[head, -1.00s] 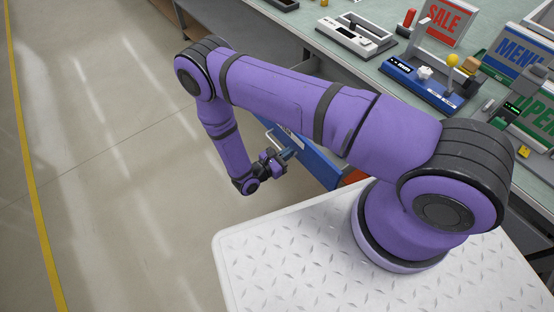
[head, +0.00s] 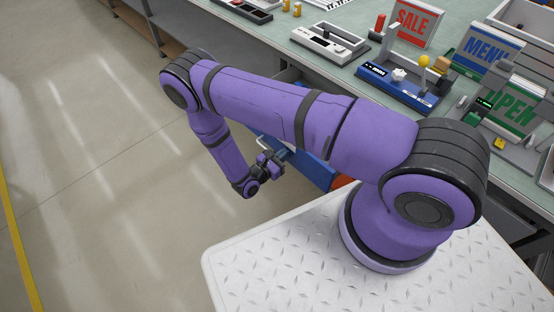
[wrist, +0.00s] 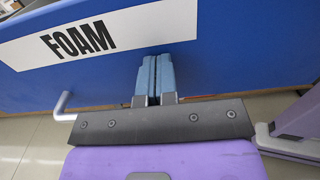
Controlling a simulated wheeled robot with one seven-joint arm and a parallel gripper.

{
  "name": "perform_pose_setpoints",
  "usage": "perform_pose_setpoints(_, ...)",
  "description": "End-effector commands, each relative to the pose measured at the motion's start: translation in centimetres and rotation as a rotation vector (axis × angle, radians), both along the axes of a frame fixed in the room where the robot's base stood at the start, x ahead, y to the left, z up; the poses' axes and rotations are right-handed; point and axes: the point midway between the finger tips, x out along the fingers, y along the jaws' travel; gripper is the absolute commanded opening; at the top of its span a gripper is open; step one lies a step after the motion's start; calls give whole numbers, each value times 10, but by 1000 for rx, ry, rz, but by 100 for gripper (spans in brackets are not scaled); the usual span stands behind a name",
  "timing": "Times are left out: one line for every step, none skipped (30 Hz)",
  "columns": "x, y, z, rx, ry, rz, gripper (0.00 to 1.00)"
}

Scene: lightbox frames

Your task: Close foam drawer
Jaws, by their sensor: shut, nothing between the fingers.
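The foam drawer (wrist: 240,45) fills the upper part of the wrist view as a blue front with a white label reading FOAM (wrist: 85,42). In the head view the blue drawer front (head: 312,170) sticks out below the workbench, partly hidden behind my arm. My gripper (wrist: 153,75) is shut and empty, its two blue fingertips side by side against or very near the drawer front, right of the word FOAM. It also shows in the head view (head: 284,152). A grey handle (wrist: 63,104) shows at the left below the label, partly hidden by my gripper body.
The green workbench top (head: 285,45) holds several devices and signs, including a SALE sign (head: 413,23), a MENU sign (head: 488,46) and a blue device (head: 400,88). Open concrete floor (head: 90,130) lies to the left, with a yellow line at the far left.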

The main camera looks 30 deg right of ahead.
Motion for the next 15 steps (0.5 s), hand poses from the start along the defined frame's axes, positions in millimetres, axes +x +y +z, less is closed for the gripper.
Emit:
perform_pose_setpoints(3, -13, 0, -3, 0, -2, 0)
perform_pose_setpoints(6, -20, 0, -4, 0, -2, 0)
perform_pose_setpoints(9, -30, 0, -3, 0, -2, 0)
perform_pose_setpoints(11, -37, 0, -4, 0, -2, 0)
perform_pose_setpoints(14, -45, 0, -3, 0, -2, 0)
perform_pose_setpoints(17, -56, 0, -4, -1, -2, 0)
perform_pose_setpoints(20, -64, 0, -3, -1, -3, 0)
perform_pose_setpoints(23, -72, 0, -4, -1, -2, 0)
perform_pose_setpoints(26, -83, 0, -3, -1, -3, 0)
perform_pose_setpoints(29, -91, 0, -4, 0, -3, 0)
perform_pose_setpoints(31, -99, 0, -3, 0, -3, 0)
perform_pose_setpoints(35, -109, 0, -3, 1, -2, 0)
perform_pose_setpoints(37, -118, 0, -3, 0, -3, 0)
perform_pose_setpoints(40, -126, 0, -3, 0, -3, 0)
perform_pose_setpoints(43, -137, 0, -3, 0, -3, 0)
